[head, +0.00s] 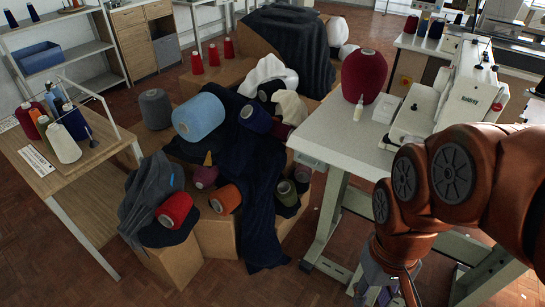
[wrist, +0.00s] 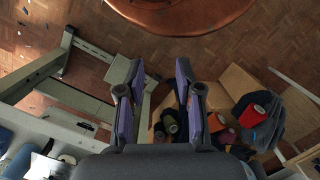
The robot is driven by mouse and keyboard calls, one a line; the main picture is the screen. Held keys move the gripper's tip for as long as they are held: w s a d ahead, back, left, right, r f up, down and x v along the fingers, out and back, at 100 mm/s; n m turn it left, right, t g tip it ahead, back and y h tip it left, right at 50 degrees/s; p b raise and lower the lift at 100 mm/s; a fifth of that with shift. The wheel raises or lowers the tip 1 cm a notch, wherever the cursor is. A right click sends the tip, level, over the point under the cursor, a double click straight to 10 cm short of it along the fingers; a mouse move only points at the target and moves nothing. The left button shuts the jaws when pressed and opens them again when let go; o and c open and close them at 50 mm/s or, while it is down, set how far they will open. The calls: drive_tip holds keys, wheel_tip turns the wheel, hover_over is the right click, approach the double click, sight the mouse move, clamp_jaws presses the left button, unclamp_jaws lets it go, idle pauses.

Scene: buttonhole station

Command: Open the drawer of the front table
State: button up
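The front table (head: 340,130) has a white top on pale grey-green legs and carries a white sewing machine (head: 465,90). A small pale box (head: 310,161) hangs under its left front edge; I cannot tell whether this is the drawer front. No opened drawer shows. My gripper (head: 378,285) is low in front of the table, partly cut off by the bottom edge and beside my orange arm. In the wrist view my gripper (wrist: 160,66) is open and empty, its two fingers apart over floor. The table's legs (wrist: 68,95) show left of the fingers there.
Cardboard boxes (head: 178,265) with dark cloth and several yarn cones stand left of the table; they show right of the fingers in the wrist view (wrist: 235,85). A maroon cone (head: 363,76) stands on the tabletop. A wooden table (head: 90,185) is far left. Floor (head: 290,285) in front is clear.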

drive_tip(key=w+a+f+n+y+b, duration=0.1)
drive_tip(key=w+a+f+y+b, duration=0.2)
drive_tip(key=w+a+b, duration=0.35)
drive_tip(key=w+a+f+y+b, duration=0.2)
drive_tip(key=w+a+y+b, duration=0.15)
drive_tip(key=w+a, duration=0.55)
drive_tip(key=w+a+f+m+t+y+b, duration=0.1)
drive_tip(key=w+a+t+y+b, duration=0.2)
drive_tip(key=w, duration=0.5)
drive_tip(key=w+a+f+m+y+b, duration=0.1)
drive_tip(key=w+a+y+b, duration=0.25)
drive_tip(key=w, duration=0.45)
drive_tip(key=w+d+f+m+t+y+b, duration=0.1)
drive_tip(key=w+d+f+m+t+b, duration=0.15)
drive_tip(key=w, duration=0.35)
drive_tip(key=w+d+f+m+t+b, duration=0.1)
drive_tip(key=w+d+f+t+b, duration=0.15)
drive_tip(key=w, duration=0.35)
drive_tip(key=m+t+h+b, duration=0.5)
drive_tip(key=m+t+b, duration=0.3)
drive_tip(key=m+b, duration=0.15)
approach(307, 163)
drive_tip(key=shift+x, duration=5.1)
drive_tip(key=shift+d+f, duration=0.15)
